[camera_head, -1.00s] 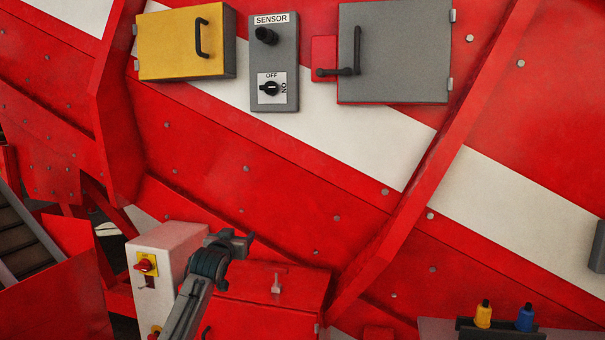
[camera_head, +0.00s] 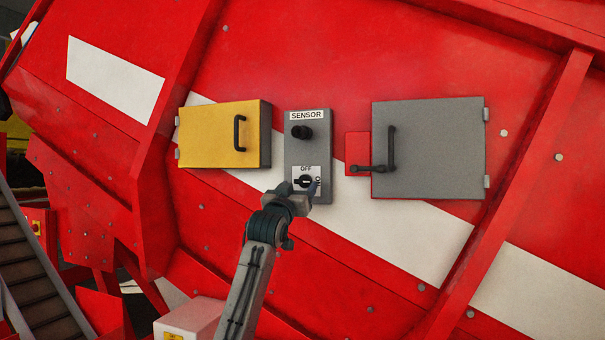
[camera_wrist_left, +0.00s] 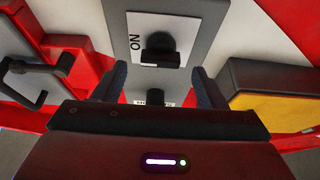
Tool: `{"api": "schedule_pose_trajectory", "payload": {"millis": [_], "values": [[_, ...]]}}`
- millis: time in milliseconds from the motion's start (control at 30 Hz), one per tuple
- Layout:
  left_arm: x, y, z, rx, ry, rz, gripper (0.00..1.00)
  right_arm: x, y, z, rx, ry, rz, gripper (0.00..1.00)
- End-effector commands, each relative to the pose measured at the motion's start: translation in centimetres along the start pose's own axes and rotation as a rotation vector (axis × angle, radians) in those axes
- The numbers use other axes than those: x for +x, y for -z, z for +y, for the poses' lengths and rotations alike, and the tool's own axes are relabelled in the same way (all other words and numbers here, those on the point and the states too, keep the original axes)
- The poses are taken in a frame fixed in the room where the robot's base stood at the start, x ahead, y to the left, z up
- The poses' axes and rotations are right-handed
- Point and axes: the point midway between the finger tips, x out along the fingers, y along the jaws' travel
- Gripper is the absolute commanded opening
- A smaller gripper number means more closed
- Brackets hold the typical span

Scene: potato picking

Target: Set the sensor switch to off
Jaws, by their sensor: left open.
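The grey sensor box (camera_head: 321,150) hangs on the red machine wall, with a SENSOR label on top. Its rotary switch (camera_head: 305,182) sits low on a white plate, with OFF above and ON at the right. The switch handle lies about level, in line with the ON side; it also shows as a black knob (camera_wrist_left: 160,48) in the left wrist view, beside the ON label. My left gripper (camera_head: 291,194) is in front of the lower box, just below the switch. In the wrist view its fingers (camera_wrist_left: 162,85) are apart with nothing between them gripped. My right gripper is not seen.
A black round knob (camera_head: 302,132) sits above the switch. A yellow box (camera_head: 215,135) with a handle is at the left. A grey cabinet (camera_head: 440,150) with a handle and a red plate is at the right. A red sloping rib (camera_head: 510,200) stands out further right.

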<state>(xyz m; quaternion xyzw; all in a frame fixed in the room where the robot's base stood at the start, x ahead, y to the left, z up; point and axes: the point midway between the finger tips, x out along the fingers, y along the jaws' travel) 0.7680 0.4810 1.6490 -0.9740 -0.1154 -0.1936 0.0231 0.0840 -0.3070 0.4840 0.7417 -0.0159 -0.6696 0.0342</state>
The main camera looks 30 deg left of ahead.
Motion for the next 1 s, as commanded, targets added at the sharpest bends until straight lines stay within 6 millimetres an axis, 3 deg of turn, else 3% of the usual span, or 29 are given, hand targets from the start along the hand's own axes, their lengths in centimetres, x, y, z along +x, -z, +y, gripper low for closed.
{"api": "schedule_pose_trajectory", "payload": {"millis": [33, 233, 633, 867, 1000], "values": [[1.1, 0.5, 0.1, -0.002, 0.0, -0.002, 0.65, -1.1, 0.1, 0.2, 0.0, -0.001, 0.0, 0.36], [3.1, 0.2, 0.0, 0.0, 0.0, -0.001, 0.65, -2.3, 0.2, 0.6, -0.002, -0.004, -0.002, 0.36], [3.6, -0.1, 0.0, 0.0, 0.0, 0.0, 0.65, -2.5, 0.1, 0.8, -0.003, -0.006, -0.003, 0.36], [3.6, -0.1, 0.0, 0.0, 0.0, 0.0, 0.21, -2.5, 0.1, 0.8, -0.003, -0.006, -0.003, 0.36], [3.6, -0.2, 0.0, -0.003, 0.001, 0.0, 0.21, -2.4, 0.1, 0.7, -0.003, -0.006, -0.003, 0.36]]}}
